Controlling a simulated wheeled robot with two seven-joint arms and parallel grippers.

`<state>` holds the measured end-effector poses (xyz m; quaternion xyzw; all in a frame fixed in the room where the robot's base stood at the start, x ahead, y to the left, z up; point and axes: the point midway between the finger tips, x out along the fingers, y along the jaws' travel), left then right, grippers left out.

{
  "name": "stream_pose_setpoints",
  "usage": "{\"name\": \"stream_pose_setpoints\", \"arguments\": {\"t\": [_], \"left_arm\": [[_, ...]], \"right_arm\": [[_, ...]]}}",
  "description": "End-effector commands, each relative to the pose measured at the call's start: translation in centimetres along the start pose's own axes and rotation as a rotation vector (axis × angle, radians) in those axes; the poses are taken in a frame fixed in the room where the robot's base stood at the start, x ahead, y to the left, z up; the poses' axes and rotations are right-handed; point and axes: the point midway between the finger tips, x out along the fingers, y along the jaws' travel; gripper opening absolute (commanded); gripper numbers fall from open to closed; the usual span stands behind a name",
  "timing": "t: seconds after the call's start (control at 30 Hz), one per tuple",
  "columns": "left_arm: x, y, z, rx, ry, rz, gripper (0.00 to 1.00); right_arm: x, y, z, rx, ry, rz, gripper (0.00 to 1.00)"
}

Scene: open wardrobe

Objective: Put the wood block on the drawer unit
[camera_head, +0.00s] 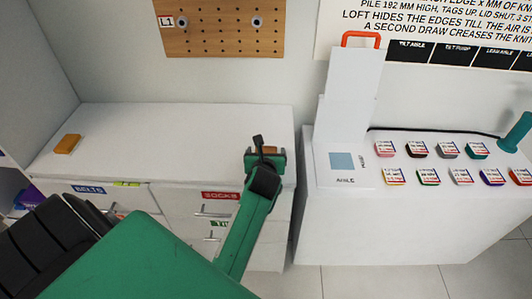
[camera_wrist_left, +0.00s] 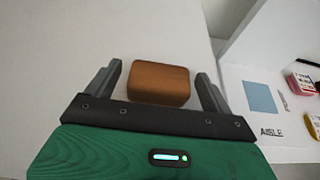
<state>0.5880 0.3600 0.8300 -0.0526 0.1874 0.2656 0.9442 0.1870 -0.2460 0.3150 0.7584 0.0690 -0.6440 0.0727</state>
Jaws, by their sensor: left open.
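The wood block (camera_wrist_left: 158,83) is a brown block with rounded edges, between the two fingers of my left gripper (camera_wrist_left: 161,75) in the left wrist view. The fingers stand apart, with a gap on each side of the block. In the head view the gripper (camera_head: 265,157) is over the right end of the white drawer unit (camera_head: 200,130) and hides most of the block (camera_head: 270,150). The block appears to rest on the unit's top near its right edge; contact is hard to see. My right gripper is out of view.
An orange-tan block (camera_head: 68,144) lies at the left of the unit's top; the middle is clear. To the right, past a gap, a white counter (camera_head: 400,225) holds a white stand with a red handle (camera_head: 361,39) and several small coloured packs. A pegboard (camera_head: 222,28) hangs behind.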

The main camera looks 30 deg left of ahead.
Motion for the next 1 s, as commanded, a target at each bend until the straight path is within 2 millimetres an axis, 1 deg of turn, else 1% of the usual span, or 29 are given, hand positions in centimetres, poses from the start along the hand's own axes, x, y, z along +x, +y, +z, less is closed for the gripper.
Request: {"name": "stream_pose_setpoints", "arguments": {"t": [0.07, 0.23, 0.4, 0.5, 0.67, 1.0], "left_arm": [[-0.7, 0.0, 0.1, 0.0, -0.001, -0.001, 0.85], [-3.6, 0.0, 0.0, -0.001, 0.0, -0.001, 0.85], [-6.2, 0.0, 0.1, 0.0, -0.001, -0.001, 0.85], [-7.1, 0.0, 0.1, 0.0, 0.0, 0.0, 0.85], [-7.6, 0.0, 0.1, 0.0, 0.0, 0.0, 0.85], [-7.5, 0.0, 0.1, 0.0, 0.0, 0.0, 0.85]], "right_arm": [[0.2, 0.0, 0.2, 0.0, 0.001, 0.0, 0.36], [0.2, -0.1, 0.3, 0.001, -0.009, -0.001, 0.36], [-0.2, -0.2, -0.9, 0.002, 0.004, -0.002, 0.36], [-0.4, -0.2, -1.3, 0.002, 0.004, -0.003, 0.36], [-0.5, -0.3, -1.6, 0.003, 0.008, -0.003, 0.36], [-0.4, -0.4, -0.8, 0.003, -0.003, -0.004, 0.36]]}}
